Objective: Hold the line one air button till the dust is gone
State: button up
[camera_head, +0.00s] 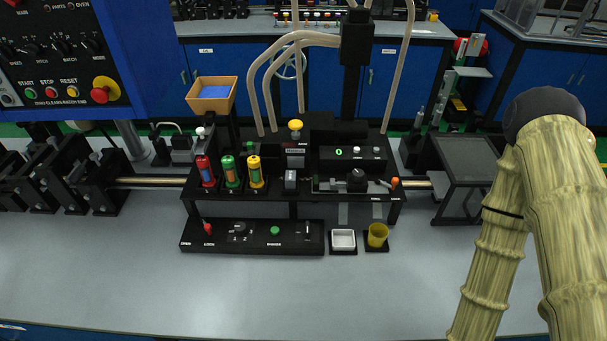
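A black machine station (320,190) stands on the grey bench. It carries red (205,170), green (230,171) and yellow (255,172) cylinders in a row, with small marks below them. A yellow round-topped button (295,126) stands above and right of them. A low black panel (210,246) in front has a red lever (207,228), a dark knob (239,228) and a green button (274,231). I cannot tell which control is the line one air button, and dust is not discernible. My arm is at the right; my gripper is out of view.
A wooden bin with blue contents (212,92) is behind. A blue control panel (60,65) fills the upper left. The front bench surface (270,290) is clear.

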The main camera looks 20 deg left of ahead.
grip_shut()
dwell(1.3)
